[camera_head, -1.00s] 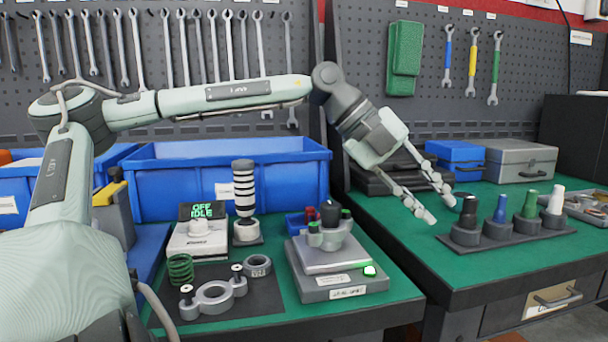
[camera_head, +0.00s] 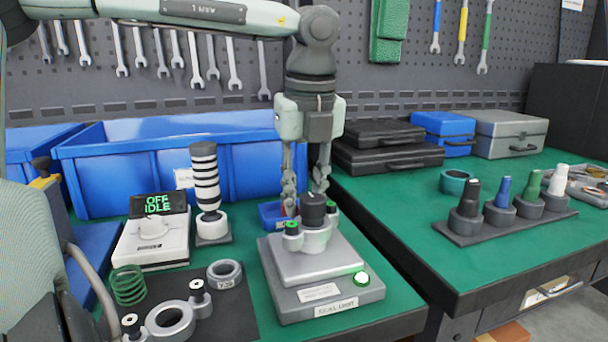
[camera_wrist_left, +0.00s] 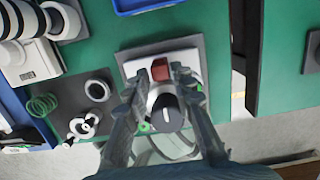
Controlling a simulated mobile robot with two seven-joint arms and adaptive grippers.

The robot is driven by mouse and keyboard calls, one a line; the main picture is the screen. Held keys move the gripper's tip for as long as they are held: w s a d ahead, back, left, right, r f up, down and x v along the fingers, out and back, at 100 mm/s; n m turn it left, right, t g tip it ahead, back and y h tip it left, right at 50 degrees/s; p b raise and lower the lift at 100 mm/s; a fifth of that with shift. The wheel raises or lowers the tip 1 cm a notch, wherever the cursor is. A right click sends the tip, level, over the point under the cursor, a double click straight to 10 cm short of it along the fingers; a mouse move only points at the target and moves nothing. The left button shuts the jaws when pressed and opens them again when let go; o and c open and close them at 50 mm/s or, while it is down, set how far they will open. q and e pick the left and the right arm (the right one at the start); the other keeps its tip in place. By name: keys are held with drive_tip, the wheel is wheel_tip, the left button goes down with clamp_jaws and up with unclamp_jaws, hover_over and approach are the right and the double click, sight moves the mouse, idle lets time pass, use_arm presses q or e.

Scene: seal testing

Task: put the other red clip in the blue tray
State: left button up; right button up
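My left gripper (camera_head: 305,196) points down over the back of the seal unit (camera_head: 315,290). It is open, with its fingers apart. In the left wrist view, a red clip (camera_wrist_left: 160,69) sits on the unit behind the dark knob (camera_wrist_left: 168,108), between the open fingertips (camera_wrist_left: 157,77); I cannot tell whether they touch it. In the head view this clip is mostly hidden by a finger and the knob (camera_head: 313,208). Green clips (camera_head: 291,229) sit around the knob. The small blue tray (camera_head: 268,217) lies just behind and left of the unit; its contents are hidden.
Large blue bins (camera_head: 110,180) stand behind. A white device (camera_head: 152,245) reading OFF IDLE and a black-and-white striped post (camera_head: 205,175) stand left. A grey ring (camera_head: 225,274) and green spring (camera_head: 129,285) lie front left. The right bench (camera_head: 400,205) has free space.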

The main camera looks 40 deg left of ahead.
use_arm(q)
drive_tip(key=shift+w+a+f, duration=0.1)
drive_tip(key=shift+f, duration=0.75)
drive_tip(key=shift+w+a+f, duration=0.1)
drive_tip(key=shift+f, duration=0.75)
clamp_jaws()
